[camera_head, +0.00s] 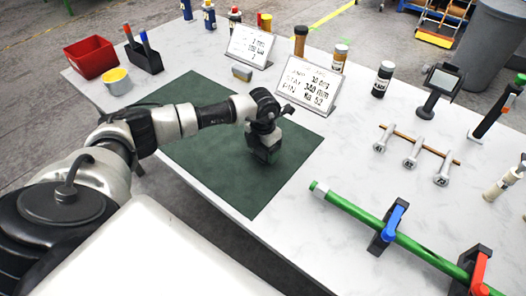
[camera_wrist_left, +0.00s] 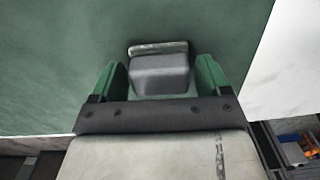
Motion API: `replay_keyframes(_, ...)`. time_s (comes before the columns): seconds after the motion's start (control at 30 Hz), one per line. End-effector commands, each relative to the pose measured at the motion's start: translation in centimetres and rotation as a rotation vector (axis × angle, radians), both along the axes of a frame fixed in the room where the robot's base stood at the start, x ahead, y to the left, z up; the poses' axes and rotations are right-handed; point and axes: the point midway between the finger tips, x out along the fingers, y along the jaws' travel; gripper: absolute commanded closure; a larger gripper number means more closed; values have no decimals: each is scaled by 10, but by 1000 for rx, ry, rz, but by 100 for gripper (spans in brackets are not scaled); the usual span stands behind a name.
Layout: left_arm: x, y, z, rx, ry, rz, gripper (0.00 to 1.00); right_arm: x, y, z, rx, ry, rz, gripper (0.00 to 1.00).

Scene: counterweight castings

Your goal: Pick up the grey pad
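A grey block-like piece (camera_wrist_left: 160,72) with a paler flat rim at its far edge shows in the left wrist view, over the green mat (camera_head: 182,98). It looks like the grey pad. My left gripper (camera_head: 264,155) points down over the mat's right part in the head view, hiding the piece there. In the left wrist view its green-tipped fingers (camera_wrist_left: 160,78) stand apart, one on each side of the piece, with gaps visible. I cannot tell the height difference. My right gripper is not in view.
Another small grey block (camera_head: 242,72) lies at the mat's back edge near two white sign cards (camera_head: 310,88). A red bin (camera_head: 91,57) and yellow tub (camera_head: 117,81) are at left. A green bar (camera_head: 395,235) in clamps runs along the front right; several bolts (camera_head: 411,155) lie behind.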

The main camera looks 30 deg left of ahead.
Motion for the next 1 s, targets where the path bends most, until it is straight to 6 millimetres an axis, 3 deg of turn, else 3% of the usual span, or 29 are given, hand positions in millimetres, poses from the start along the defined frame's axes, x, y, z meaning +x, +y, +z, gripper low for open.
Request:
replay_keyframes(0.03,0,0,0,0,0,0,31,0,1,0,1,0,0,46)
replay_keyframes(0.27,0,0,0,0,0,1,64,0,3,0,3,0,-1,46)
replay_keyframes(0.67,1,0,9,0,-2,1,65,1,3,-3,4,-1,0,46)
replay_keyframes(0.87,1,0,38,0,-7,-1,65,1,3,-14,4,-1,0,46)
replay_keyframes(1.0,21,-24,56,-4,-5,-3,65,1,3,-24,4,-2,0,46)
